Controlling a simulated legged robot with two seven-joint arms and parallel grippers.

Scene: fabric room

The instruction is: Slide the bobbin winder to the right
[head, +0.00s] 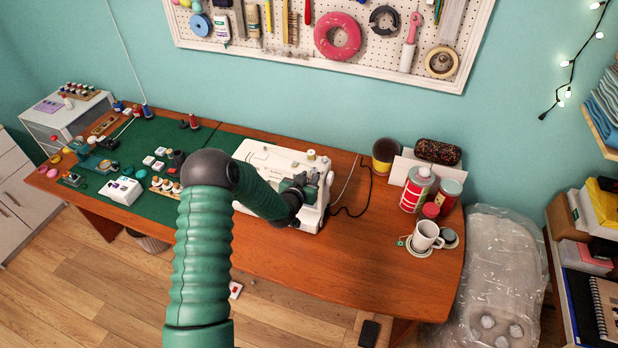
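The white sewing machine (268,157) stands on the wooden table, with a thread spool (311,156) on its top. My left arm comes up from the bottom of the head view and bends right and down to the machine. My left gripper (304,182) is at the machine's right end, over its top. The bobbin winder is in this area, but my gripper and wrist cover it and I cannot make it out clearly. The fingers are small and dark, so I cannot tell whether they are open, shut or touching anything. My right gripper is not in view.
Right of the machine, a black cable (352,208) lies on the table (390,270). Cans (416,189), a white mug (426,236) and a dark pot (384,155) stand farther right. A green mat (150,205) with several small items lies left. The table's front right is clear.

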